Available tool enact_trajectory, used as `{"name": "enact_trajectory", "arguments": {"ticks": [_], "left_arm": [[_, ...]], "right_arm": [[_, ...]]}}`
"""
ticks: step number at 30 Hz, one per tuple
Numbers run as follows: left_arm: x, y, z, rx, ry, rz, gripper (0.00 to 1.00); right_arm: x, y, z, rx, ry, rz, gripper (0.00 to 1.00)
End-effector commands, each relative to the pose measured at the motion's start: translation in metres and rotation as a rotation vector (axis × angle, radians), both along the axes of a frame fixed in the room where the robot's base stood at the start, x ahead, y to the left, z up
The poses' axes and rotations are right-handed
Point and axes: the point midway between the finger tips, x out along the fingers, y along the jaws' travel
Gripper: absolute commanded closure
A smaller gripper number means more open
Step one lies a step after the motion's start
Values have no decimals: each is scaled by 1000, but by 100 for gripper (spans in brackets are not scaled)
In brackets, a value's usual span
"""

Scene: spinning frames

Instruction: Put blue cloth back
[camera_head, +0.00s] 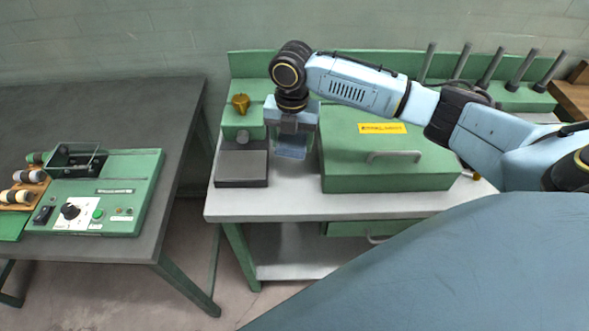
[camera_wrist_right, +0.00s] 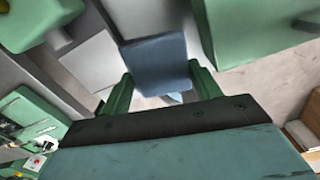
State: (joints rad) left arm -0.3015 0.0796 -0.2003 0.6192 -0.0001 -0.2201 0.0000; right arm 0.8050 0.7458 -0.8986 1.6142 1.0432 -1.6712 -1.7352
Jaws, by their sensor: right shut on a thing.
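The blue cloth (camera_head: 291,151) hangs below my right gripper (camera_head: 291,135) in the head view, above the light grey bench top. It also shows in the right wrist view (camera_wrist_right: 157,62), a blue-grey piece between the two green fingers of my right gripper (camera_wrist_right: 162,90). The gripper is shut on it. The cloth is between a dark grey block on the left and a green box on the right. I cannot tell whether its lower edge touches the bench. My left gripper is not in view.
The green box (camera_head: 385,165) has a handle and a yellow label. The dark grey block (camera_head: 241,168) lies at the bench's left end. Behind it a green stand (camera_head: 241,122) carries a brass piece. Several grey pegs (camera_head: 491,68) stand at the back right. A control unit (camera_head: 100,195) sits on the left table.

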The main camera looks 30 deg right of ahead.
Motion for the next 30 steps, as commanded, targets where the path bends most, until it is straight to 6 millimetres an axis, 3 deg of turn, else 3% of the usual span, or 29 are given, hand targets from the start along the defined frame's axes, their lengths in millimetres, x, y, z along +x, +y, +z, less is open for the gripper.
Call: {"name": "enact_trajectory", "arguments": {"ticks": [8,15,30], "left_arm": [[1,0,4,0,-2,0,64],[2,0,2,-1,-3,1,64],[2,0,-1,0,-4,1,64]], "right_arm": [[1,-8,-10,-4,0,197,59],[1,-8,-54,-4,2,205,59],[1,-8,-105,-5,-1,205,59]]}}
